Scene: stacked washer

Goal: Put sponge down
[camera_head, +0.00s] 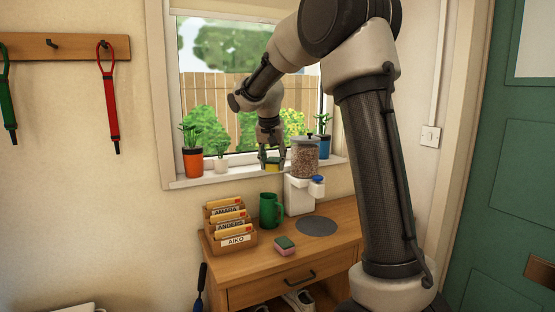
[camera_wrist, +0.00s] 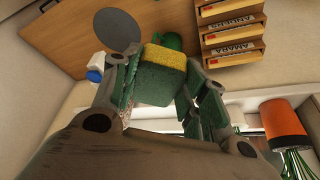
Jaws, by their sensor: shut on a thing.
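My gripper (camera_head: 272,158) is shut on a yellow and green sponge (camera_head: 273,162), held in the air above the wooden cabinet (camera_head: 335,226), in front of the window. In the wrist view the sponge (camera_wrist: 162,68) sits between the two fingers, its yellow and green layers both showing.
On the cabinet stand a letter rack (camera_head: 234,240), a green mug (camera_head: 269,211), a grain dispenser (camera_head: 303,162) and a flat grey disc (camera_head: 316,226). The disc looks empty. Potted plants (camera_head: 192,160) line the windowsill. Bare wood surrounds the disc.

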